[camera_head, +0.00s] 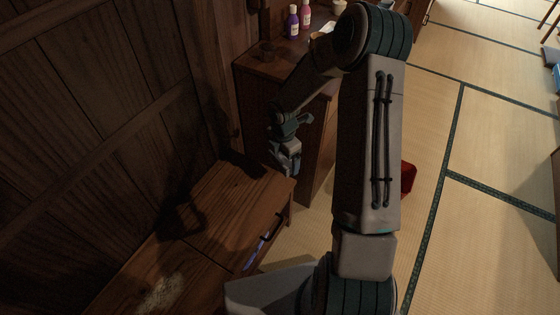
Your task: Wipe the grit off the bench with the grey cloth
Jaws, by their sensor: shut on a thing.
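The wooden bench (225,205) runs along the wall at lower left. A pale patch of grit (160,292) lies on its near end, cut close to the bottom edge of the view. My gripper (287,166) is above the bench's far end, well away from the grit, pointing down. It is shut on a small greyish thing, most likely the grey cloth, though it is too small and dark to tell cloth from fingers clearly.
A blue-purple object (254,254) shows at the bench's front edge. A red thing (408,178) is on the open tatami (500,130).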

